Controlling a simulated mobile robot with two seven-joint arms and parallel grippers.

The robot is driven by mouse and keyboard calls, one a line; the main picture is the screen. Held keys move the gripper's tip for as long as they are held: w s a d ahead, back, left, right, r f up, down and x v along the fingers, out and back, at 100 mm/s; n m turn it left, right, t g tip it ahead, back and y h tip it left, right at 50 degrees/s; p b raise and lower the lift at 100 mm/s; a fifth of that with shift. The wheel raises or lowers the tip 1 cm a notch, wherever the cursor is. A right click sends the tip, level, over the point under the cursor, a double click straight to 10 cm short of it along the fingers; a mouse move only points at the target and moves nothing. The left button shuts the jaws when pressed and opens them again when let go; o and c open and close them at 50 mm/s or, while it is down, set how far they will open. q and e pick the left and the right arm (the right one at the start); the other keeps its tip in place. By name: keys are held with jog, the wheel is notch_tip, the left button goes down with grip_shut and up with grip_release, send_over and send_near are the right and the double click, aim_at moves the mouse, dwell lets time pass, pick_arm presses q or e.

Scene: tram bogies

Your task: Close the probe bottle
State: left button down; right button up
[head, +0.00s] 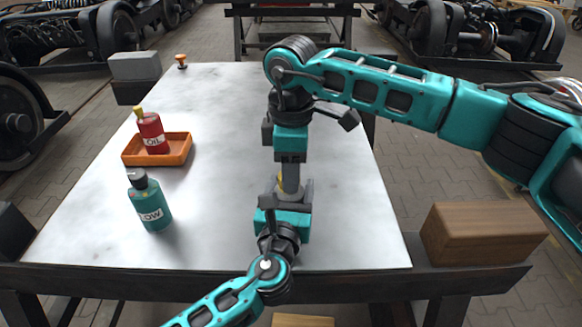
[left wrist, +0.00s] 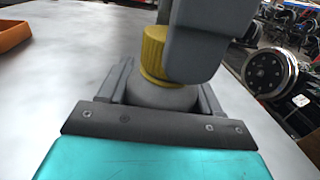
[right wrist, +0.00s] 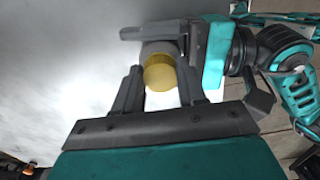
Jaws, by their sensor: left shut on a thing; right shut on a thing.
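The grey probe bottle (head: 289,182) stands near the front middle of the table, between my two grippers. Its body (left wrist: 160,97) is between the fingers of my left gripper (head: 287,197), which is shut on it from the near side. The yellow cap (left wrist: 153,50) is at the top of the body, in line with it; it also shows in the right wrist view (right wrist: 160,73). My right gripper (head: 291,165) points down from above and is shut on the cap. Its fingers hide part of the cap, and I cannot tell how far it is seated.
A red oil bottle (head: 152,132) stands in an orange tray (head: 158,158) at the left. A teal bottle (head: 150,202) with a dark cap stands in front of it. A small knob (head: 181,61) is at the back. A wooden block (head: 482,233) lies at the right. The middle-left tabletop is clear.

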jog(key=shift+s+a+m, duration=0.2)
jog(key=shift+a+m, duration=0.25)
jog(key=shift+m, duration=0.75)
jog(key=shift+r, duration=0.15)
jog(key=o, duration=1)
jog(key=shift+w+d, duration=0.1)
jog(key=shift+r, duration=2.2)
jog(key=shift+c, duration=0.4)
